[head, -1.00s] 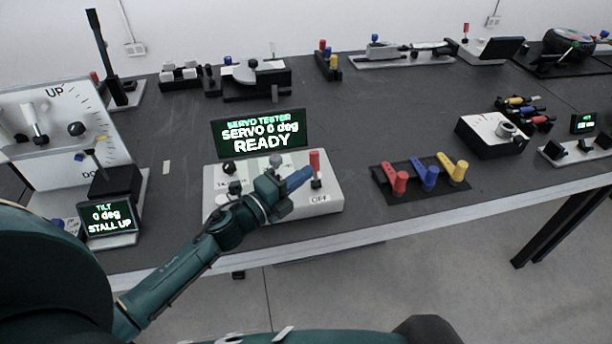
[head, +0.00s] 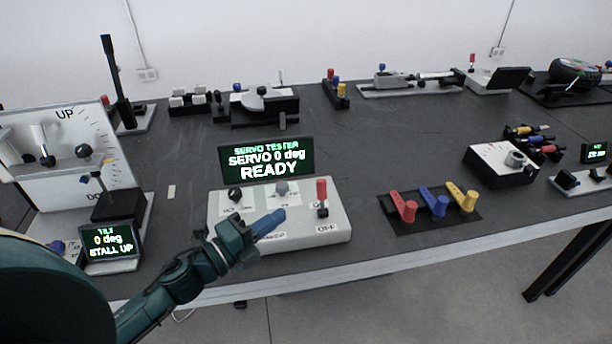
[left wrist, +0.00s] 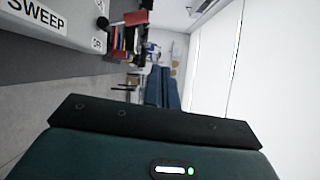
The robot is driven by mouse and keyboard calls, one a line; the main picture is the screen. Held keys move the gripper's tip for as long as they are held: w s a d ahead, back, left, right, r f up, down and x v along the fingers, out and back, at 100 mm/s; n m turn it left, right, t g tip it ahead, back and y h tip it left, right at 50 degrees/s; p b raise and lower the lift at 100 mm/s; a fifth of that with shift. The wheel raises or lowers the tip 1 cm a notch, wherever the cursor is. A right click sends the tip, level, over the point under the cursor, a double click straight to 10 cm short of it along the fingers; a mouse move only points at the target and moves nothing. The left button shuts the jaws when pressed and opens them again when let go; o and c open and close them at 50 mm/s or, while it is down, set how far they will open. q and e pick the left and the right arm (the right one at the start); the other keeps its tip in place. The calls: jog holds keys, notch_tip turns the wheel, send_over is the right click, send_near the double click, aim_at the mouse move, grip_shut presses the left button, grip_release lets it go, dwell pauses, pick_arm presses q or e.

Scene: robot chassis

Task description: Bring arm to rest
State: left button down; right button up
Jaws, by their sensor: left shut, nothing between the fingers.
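My left gripper (head: 268,224) is in front of the servo tester box (head: 325,228), its blue fingers shut with nothing between them. The fingers overlap the box's front part in the head view; I cannot tell whether they touch it. The left wrist view shows the blue fingers (left wrist: 163,90) together, pointing away, with the box's edge (left wrist: 75,22) at the upper left. The tester's screen (head: 268,160) reads "SERVO 0 deg READY". The red-topped switch (head: 322,190) stands upright at the box's right. My right gripper is not in view.
A tilt station with a screen (head: 108,242) stands at the left. Red, blue and yellow levers (head: 437,205) sit on a black plate to the right. Several devices line the table's back. Bare table (head: 360,145) lies behind and right of the tester.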

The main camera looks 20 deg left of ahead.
pick_arm(q)
jog(key=s+d+f+n+g+y, duration=0.2)
jog(key=s+f+n, duration=0.4)
jog(key=n, duration=0.4)
jog(key=s+d+f+n+g+y+p, duration=0.1)
jog(key=s+d+f+n+g+y, duration=0.1)
jog(key=s+d+f+n+g, duration=0.2)
jog(key=s+d+f+n, duration=0.3)
jog(key=f+n, duration=0.2)
jog(key=n, duration=0.2)
jog(key=shift+d+f+y, duration=0.2)
jog(key=shift+f+y, duration=0.05)
jog(key=shift+y, duration=0.15)
